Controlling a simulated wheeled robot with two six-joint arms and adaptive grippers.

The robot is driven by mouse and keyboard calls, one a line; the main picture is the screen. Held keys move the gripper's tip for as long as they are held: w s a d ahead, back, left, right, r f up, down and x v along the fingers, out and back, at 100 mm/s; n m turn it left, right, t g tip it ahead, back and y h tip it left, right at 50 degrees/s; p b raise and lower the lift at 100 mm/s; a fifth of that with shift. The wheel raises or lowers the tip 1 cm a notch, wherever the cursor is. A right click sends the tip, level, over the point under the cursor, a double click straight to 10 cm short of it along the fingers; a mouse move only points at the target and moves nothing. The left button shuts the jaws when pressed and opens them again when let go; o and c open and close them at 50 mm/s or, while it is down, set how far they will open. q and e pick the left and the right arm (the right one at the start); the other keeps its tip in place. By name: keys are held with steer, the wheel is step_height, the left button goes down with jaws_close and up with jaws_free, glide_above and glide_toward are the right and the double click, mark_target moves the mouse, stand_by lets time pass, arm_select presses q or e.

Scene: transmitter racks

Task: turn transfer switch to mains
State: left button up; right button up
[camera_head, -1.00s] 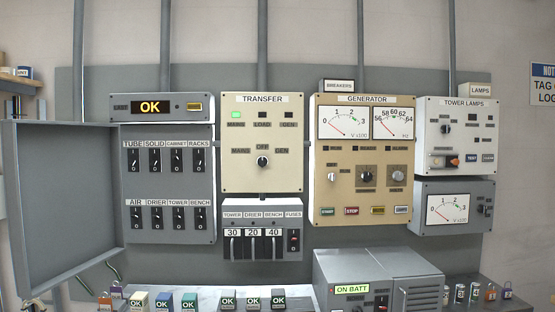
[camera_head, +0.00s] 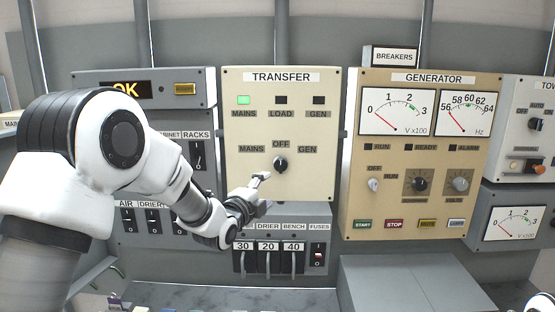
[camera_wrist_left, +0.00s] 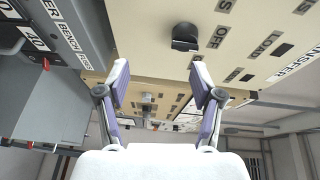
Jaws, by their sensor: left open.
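The cream transfer panel (camera_head: 300,212) is in the middle of the head view. Its black rotary switch (camera_head: 281,165) sits under the OFF label, with MAINS to its left and GEN to its right. The pointer appears to face OFF. The green lamp (camera_head: 243,100) above MAINS is lit; the LOAD and GEN lamps are dark. My left gripper (camera_head: 262,183) is just left of and below the switch, apart from it. In the left wrist view my left gripper (camera_wrist_left: 160,85) is open and empty, and the switch (camera_wrist_left: 185,37) shows beyond and above its fingertips. My right gripper is not in view.
The fuse box (camera_head: 318,255) with handles is just below the transfer panel. The generator panel (camera_head: 420,205) is to the right, with a grey box (camera_head: 400,285) below it. The grey breaker panel (camera_head: 165,215) is partly hidden behind my left arm. Space before the switch is clear.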

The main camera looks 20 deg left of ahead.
mark_target(279, 166)
arm_select(q)
steer(key=shift+m+t, duration=0.3)
steer(key=shift+m, duration=0.1)
steer(key=w+r+p, duration=0.1)
steer(key=w, duration=0.1)
steer(key=w+r+p, duration=0.1)
steer(key=w+p, duration=0.1)
steer(key=w, duration=0.1)
steer(key=w+r+p, duration=0.1)
steer(key=w, duration=0.2)
steer(key=shift+w+d+r, duration=0.1)
steer(key=shift+d+r, duration=0.25)
steer(key=shift+w+f+p, duration=0.1)
steer(key=shift+w+p, duration=0.25)
steer(key=shift+w, duration=0.05)
steer(key=shift+f, duration=0.1)
steer(key=c, duration=1.1)
